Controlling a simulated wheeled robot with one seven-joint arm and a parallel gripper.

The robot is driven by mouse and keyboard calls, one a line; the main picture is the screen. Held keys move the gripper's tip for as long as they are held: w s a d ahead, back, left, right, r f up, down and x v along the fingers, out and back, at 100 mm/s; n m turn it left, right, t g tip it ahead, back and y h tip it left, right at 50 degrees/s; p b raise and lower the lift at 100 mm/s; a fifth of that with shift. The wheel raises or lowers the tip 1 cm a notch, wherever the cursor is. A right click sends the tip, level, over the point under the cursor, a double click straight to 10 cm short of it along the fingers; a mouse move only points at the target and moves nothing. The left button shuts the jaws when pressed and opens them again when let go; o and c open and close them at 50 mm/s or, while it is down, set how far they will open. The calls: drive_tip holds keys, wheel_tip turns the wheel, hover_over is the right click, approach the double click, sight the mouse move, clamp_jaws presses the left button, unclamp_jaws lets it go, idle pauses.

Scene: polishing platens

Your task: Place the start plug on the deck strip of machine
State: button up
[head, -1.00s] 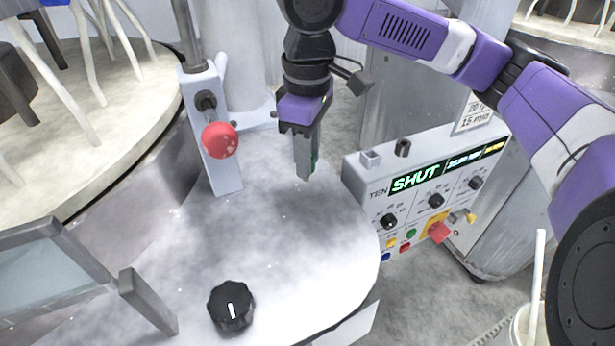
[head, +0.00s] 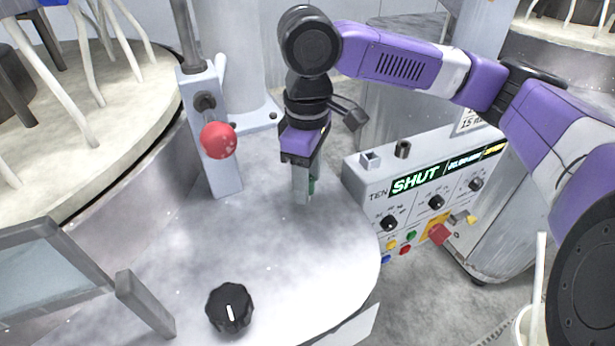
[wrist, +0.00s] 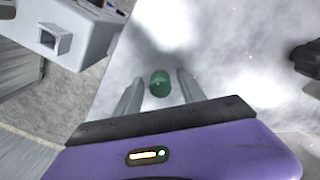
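The start plug is a small green cylinder (wrist: 160,83). In the wrist view it stands between the two fingers of my gripper (wrist: 158,92), with a narrow gap on each side. The fingers look open around it. In the head view my gripper (head: 303,196) points down at the pale, mottled deck (head: 345,262) of the machine. A bit of the green plug (head: 312,186) shows beside the near finger, which hides the rest. The plug seems to be at the deck surface, but its contact is hard to see.
The control box (head: 415,200) labelled TEN, its display reading SHUT, stands right of the deck, with an open square socket (head: 370,160) on top. A red ball knob (head: 218,140) on a post is to the left. A black dial (head: 230,308) sits on the near deck.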

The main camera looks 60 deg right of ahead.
drive_tip(key=shift+r, duration=0.15)
wheel_tip(320, 180, up, 12)
drive_tip(key=shift+p, duration=0.4)
drive_tip(key=shift+s, duration=0.1)
idle(0.7)
